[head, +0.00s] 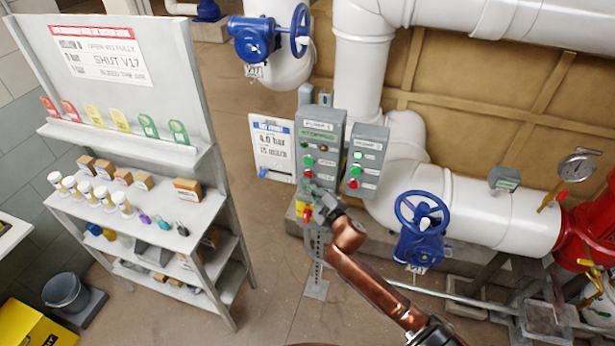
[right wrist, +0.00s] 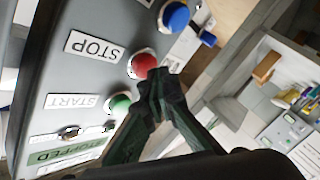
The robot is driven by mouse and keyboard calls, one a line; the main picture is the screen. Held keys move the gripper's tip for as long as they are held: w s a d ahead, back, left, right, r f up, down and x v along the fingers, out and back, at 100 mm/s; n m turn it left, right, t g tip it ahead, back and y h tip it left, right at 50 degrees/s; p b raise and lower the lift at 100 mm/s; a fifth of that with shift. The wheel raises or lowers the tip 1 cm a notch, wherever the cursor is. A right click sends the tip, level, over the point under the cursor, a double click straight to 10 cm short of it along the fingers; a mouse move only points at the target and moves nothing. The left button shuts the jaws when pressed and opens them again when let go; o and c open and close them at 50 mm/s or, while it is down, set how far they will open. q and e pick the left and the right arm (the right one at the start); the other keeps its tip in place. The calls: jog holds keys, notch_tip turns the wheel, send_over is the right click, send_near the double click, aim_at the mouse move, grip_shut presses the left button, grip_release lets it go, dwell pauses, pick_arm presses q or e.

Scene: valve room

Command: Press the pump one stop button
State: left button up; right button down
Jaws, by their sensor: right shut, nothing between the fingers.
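A grey pump control box (head: 318,125) stands on a post, with a green display, a green button and a red button. In the right wrist view the red stop button (right wrist: 143,65) sits beside a label reading STOP, between the green start button (right wrist: 120,104) and a blue button (right wrist: 174,17). My right gripper (head: 308,187) is shut and empty, low in front of this box. Its fingertips (right wrist: 158,88) overlap the lower edge of the red button in the wrist view; I cannot tell whether they touch it. My left gripper is out of view.
A second, smaller pump box (head: 366,160) stands close on the right. A pressure board (head: 272,145) is on the left. A blue valve wheel (head: 422,213) and white pipes are to the right. A shelf rack (head: 150,215) stands at the left, with open floor between.

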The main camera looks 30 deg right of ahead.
jog(key=shift+s+a, duration=0.3)
jog(key=shift+a, duration=0.1)
jog(key=s+a+p, duration=0.1)
jog(key=s+a, duration=0.2)
jog(key=shift+s+a+p, duration=0.15)
jog(key=shift+a+p, duration=0.2)
jog(key=shift+a, duration=0.05)
dwell(0.8)
